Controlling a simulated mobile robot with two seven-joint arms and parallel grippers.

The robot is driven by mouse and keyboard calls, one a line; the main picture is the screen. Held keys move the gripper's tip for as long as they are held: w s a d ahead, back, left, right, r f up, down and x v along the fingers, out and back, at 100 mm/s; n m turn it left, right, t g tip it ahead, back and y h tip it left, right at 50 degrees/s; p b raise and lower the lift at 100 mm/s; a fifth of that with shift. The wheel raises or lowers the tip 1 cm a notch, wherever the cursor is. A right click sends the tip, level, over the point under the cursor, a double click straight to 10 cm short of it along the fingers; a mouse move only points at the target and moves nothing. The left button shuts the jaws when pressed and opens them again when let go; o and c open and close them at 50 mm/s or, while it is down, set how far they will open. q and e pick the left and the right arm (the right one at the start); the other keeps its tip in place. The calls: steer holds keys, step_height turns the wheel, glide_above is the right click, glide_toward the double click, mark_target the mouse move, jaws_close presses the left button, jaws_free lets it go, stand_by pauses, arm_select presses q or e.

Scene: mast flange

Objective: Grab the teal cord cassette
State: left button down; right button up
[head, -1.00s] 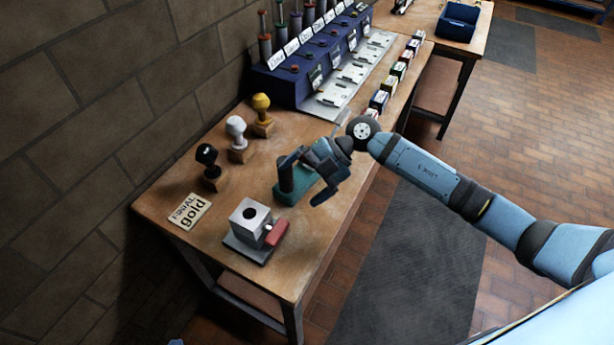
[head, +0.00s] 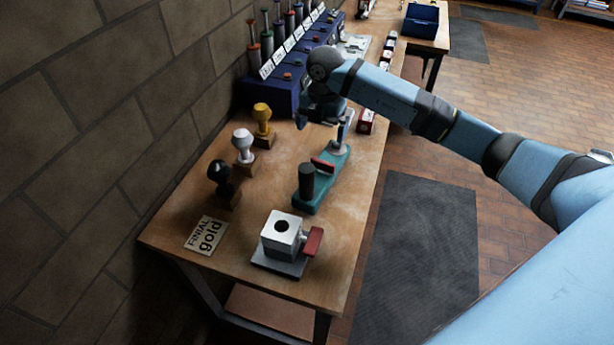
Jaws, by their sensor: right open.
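No teal cord cassette can be made out for certain. Small boxes with coloured labels stand in a row along the table's right edge; the nearest is a red-and-white box (head: 366,121). The row is partly hidden by my right arm. My right gripper (head: 325,117) is open above the table, in front of the blue rack and left of the red-and-white box, and appears empty. My left gripper is out of view.
A teal-based fixture (head: 308,202) with a dark post and red handle stands on the wooden table (head: 330,285). Nearer are a metal block (head: 280,235) and a gold sign (head: 206,236). Black (head: 222,180), white (head: 243,145) and yellow (head: 262,119) knobbed stamps line the wall side, beside the blue rack (head: 255,92).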

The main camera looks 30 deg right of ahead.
mark_target(323, 161)
steer(key=f, duration=0.8)
steer(key=shift+d+f+p, duration=0.1)
steer(key=shift+d+p, duration=0.1)
steer(key=shift+p, duration=0.2)
steer(key=f, duration=0.2)
steer(key=f+p, duration=0.1)
steer(key=f, duration=0.1)
steer(key=shift+s+d+f, duration=0.2)
steer(key=shift+f, duration=0.6)
steer(key=c, duration=1.1)
steer(key=shift+r, duration=0.1)
steer(key=shift+c, duration=0.3)
steer(key=shift+r, duration=0.1)
